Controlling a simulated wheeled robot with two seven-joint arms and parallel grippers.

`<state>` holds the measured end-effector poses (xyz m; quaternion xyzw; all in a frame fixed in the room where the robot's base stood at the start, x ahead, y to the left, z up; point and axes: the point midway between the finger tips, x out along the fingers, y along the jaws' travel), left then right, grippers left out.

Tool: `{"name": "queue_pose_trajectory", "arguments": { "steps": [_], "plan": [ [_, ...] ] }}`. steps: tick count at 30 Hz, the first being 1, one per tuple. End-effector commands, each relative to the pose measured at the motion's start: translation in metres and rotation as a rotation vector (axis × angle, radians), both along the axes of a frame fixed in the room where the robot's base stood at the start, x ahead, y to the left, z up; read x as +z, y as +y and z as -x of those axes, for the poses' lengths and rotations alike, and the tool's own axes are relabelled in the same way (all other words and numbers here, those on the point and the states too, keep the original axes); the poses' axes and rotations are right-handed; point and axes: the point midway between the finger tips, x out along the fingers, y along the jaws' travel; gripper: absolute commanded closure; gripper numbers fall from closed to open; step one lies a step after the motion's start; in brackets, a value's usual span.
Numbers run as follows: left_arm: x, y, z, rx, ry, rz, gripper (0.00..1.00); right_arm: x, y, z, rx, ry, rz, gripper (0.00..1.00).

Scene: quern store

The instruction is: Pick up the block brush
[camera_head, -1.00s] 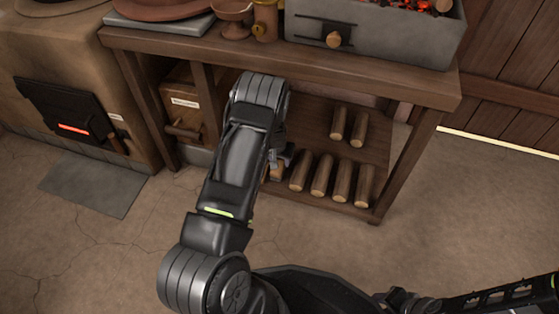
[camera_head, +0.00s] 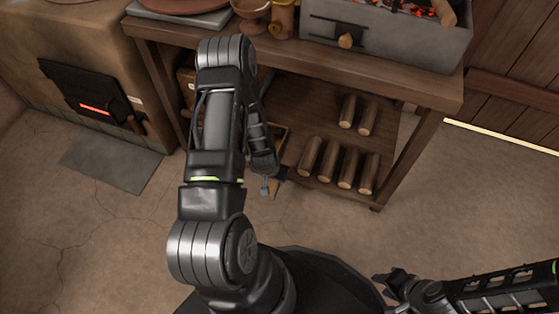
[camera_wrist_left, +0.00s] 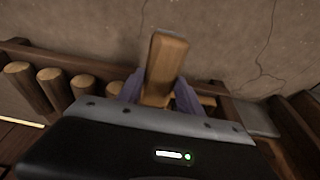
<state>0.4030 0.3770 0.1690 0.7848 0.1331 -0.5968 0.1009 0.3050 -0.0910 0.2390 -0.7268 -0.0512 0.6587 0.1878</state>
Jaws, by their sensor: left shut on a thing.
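The block brush (camera_wrist_left: 167,62) shows in the left wrist view as a plain wooden block between the two purple-grey fingers of my left gripper (camera_wrist_left: 158,95). The gripper is shut on it; no bristles can be made out from this side. In the head view, my left gripper (camera_head: 271,183) hangs in front of the bench's lower shelf, mostly behind my forearm, and only a small brown bit of the brush (camera_head: 275,190) shows. My right gripper (camera_head: 390,285) is low at the right, over the floor, small and dark; its finger opening is unclear.
The wooden bench (camera_head: 420,88) has a lower shelf (camera_head: 300,108) with several short logs (camera_head: 347,165). A small wooden tray (camera_head: 275,140) sits at its left part. A grey brazier (camera_head: 400,40) with glowing coals stands on top. The floor (camera_head: 470,200) to the right is clear.

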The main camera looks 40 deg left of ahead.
Motion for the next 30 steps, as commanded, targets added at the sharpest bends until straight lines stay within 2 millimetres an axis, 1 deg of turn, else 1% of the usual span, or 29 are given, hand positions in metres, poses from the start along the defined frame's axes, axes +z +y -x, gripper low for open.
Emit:
{"name": "queue_pose_trajectory", "arguments": {
  "steps": [1,3,6,23,24,30],
  "plan": [
    [0.001,-0.002,0.0054,0.001,0.001,0.001,1.0,0.0027,-0.0001,0.0003,0.0,0.001,0.0,0.64],
    [0.0006,-0.0041,0.0101,0.0,0.001,0.001,1.0,0.0036,-0.0001,0.0006,0.001,0.002,0.0,0.64],
    [0.0002,-0.005,0.0127,0.0,-0.001,0.001,1.0,0.0038,-0.0002,0.0008,0.001,0.002,0.0,0.64],
    [-0.0002,-0.0049,0.0129,0.0,-0.001,0.001,1.0,0.0035,-0.0001,0.0007,0.001,0.003,-0.001,0.64],
    [-0.0002,-0.0049,0.0129,0.0,-0.001,0.0,0.59,0.0035,-0.0001,0.0007,0.001,0.003,-0.001,0.64],
    [-0.0002,-0.0049,0.0129,0.0,-0.001,0.0,0.76,0.0034,0.0,0.0007,0.001,0.003,-0.001,0.64]
  ]
}}
